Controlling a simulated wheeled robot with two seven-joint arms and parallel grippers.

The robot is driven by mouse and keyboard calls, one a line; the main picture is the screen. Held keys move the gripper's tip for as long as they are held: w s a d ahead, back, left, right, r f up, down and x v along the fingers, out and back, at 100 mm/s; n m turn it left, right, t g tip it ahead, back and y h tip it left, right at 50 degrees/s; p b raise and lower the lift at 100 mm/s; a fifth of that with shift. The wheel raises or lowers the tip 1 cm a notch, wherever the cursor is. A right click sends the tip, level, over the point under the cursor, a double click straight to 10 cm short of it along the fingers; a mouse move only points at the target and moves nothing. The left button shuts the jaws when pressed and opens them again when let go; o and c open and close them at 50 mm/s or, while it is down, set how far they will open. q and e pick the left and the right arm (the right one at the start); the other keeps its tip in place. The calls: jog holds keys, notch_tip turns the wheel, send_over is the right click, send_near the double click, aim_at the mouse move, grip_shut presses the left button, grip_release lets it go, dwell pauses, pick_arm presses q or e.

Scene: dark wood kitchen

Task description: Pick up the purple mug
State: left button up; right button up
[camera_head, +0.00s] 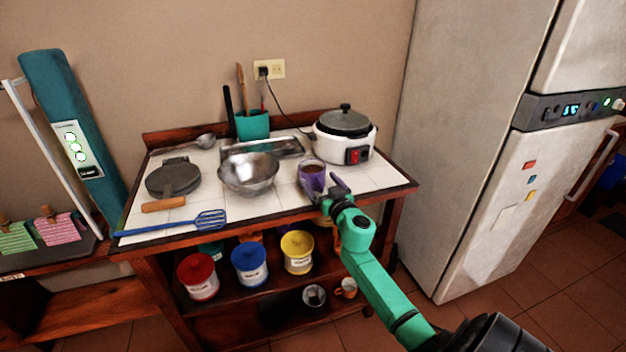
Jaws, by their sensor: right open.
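The purple mug (311,172) stands upright on the white tiled top of the wooden table, left of the slow cooker. It has a dark brown inside or content. My right gripper (322,186) is open at the mug's front right side, its fingers close to the mug's wall. I cannot tell whether they touch it or whether one finger is inside the handle. The gripper hides the lower right of the mug. My left gripper does not show.
A metal bowl (249,174) stands just left of the mug, and a white slow cooker (345,137) stands behind right. A blue spatula (175,225) lies at the front left. Red, blue and yellow canisters (298,254) stand on the shelf below. A fridge (470,130) stands at right.

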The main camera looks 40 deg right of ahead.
jog(key=shift+w+f, duration=0.1)
jog(key=shift+w, duration=0.1)
jog(key=shift+s, duration=0.15)
jog(key=c, duration=0.9)
grip_shut()
